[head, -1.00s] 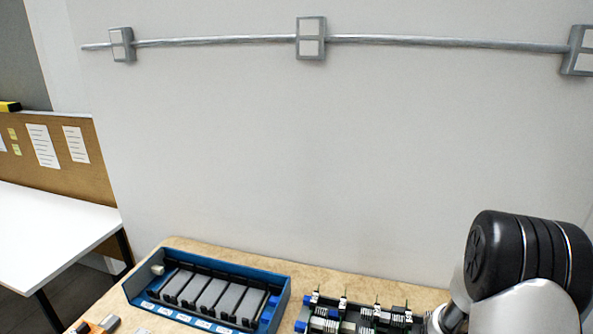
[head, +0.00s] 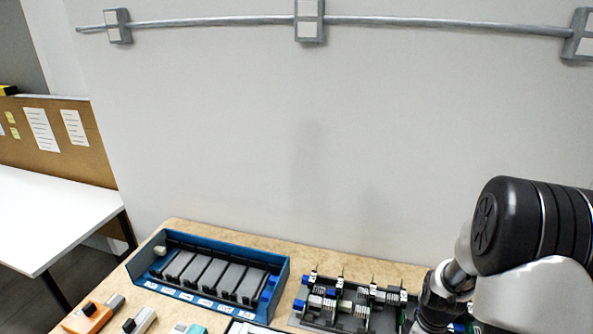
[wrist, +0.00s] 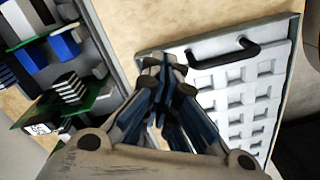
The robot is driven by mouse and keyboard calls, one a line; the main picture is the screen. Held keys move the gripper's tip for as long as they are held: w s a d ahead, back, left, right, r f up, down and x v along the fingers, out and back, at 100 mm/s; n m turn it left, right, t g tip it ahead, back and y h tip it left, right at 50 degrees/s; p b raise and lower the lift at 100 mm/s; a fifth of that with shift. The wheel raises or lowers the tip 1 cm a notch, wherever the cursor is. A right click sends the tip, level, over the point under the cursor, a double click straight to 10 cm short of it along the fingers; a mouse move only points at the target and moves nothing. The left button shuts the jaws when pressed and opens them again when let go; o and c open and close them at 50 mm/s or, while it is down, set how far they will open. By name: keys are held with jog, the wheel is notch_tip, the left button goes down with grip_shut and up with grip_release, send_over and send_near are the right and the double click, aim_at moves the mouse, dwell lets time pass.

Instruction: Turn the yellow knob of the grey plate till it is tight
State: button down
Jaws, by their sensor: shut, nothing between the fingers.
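I cannot make out a yellow knob in either view. A grey tray-like base with green boards and blue and white blocks (head: 309,315) stands on the table in the head view; I cannot tell whether it is the grey plate. Its boards (wrist: 72,98) show at the left of the wrist view. My gripper (wrist: 166,68) is shut and empty in the wrist view, its fingertips together between the boards and a white tray. In the head view my arm hides part of the right end of the base.
The white tray (wrist: 205,55) with square recesses and a black handle (wrist: 225,55) lies right of my fingers. A blue bin (head: 282,285) with grey modules stands left of the base. An orange device (head: 88,318) is at the table's front left. A wall stands behind.

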jog(key=shift+f+b, duration=2.5)
jog(key=shift+f, duration=0.85)
jog(key=shift+s+f, duration=0.1)
jog(key=shift+s, duration=0.05)
